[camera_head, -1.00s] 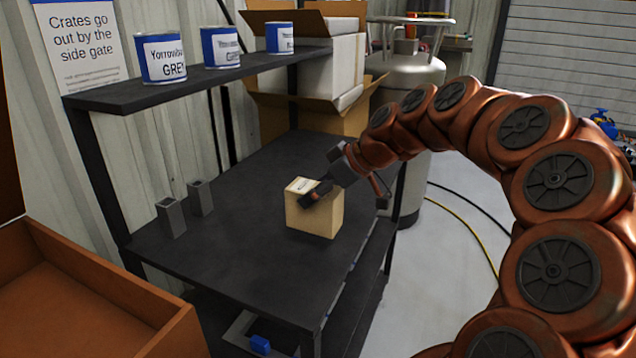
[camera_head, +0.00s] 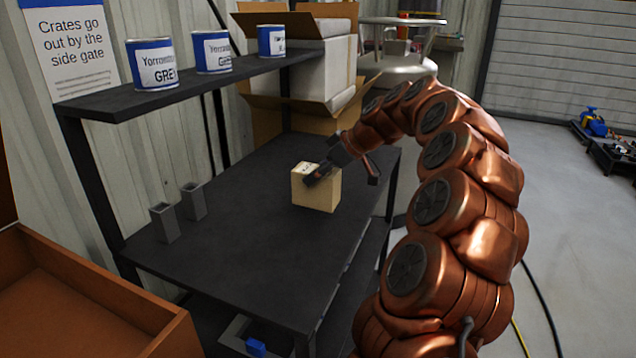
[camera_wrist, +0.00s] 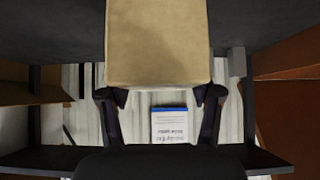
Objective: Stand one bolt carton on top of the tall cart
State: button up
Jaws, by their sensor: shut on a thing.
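A tan bolt carton (camera_head: 316,189) with a pale label on top is in my gripper (camera_head: 343,174), over the dark bench top. One dark finger crosses its near face, and the other shows to its right. In the wrist view the carton (camera_wrist: 158,45) fills the top middle, with the gripper's fingers (camera_wrist: 160,95) at its two sides. The carton looks upright. I cannot tell if its base touches the bench top. No thing in view is clearly the tall cart.
The dark bench (camera_head: 240,235) has wide bare room, with two grey square tubes (camera_head: 178,212) at left. Above is a shelf (camera_head: 190,85) with three paint cans (camera_head: 211,52). An open box (camera_head: 320,75) stands behind, an orange crate (camera_head: 90,290) at lower left.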

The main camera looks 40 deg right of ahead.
jog(key=shift+w+d, duration=0.2)
jog(key=shift+w, duration=0.05)
jog(key=shift+f, duration=1.7)
jog(key=shift+f, duration=0.2)
jog(key=o, duration=1.6)
jog(key=shift+c, duration=0.2)
jog(key=shift+r, duration=0.15)
jog(key=shift+s+d+r, duration=0.15)
jog(key=shift+r, duration=0.05)
jog(key=v, duration=1.1)
jog(key=shift+s+b, duration=0.2)
jog(key=shift+b, duration=0.1)
jog(key=shift+d+r, duration=0.1)
jog(key=shift+r, duration=0.05)
